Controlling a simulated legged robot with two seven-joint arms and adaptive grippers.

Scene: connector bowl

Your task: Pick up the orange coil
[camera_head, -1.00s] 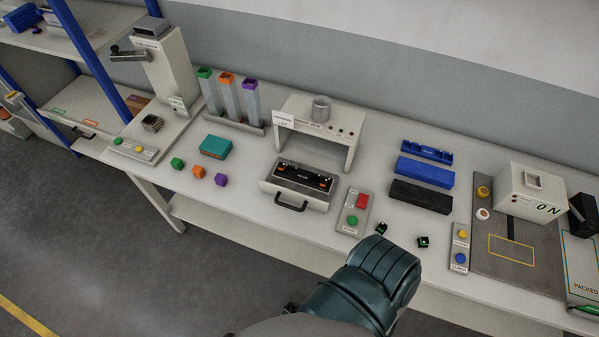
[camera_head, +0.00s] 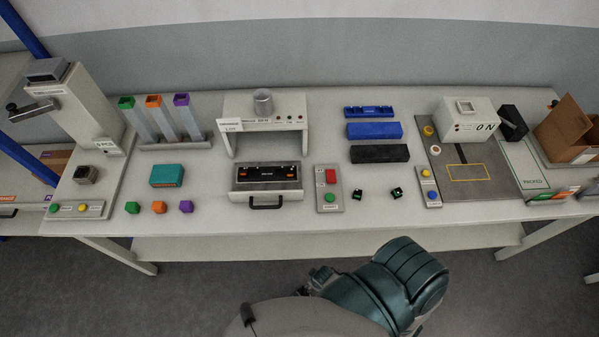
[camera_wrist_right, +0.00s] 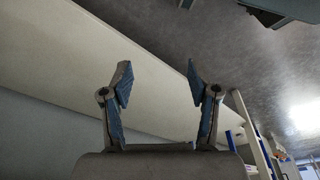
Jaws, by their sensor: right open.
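A teal arm part of mine fills the bottom of the head view. My left gripper is not in view.
Behind the blocks stand a teal box (camera_head: 167,176) and three tubes with green, orange and purple tops (camera_head: 153,101). A crank machine (camera_head: 70,105) stands at left, a black-topped case (camera_head: 266,190) at right. The table's front edge lies just before the blocks.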

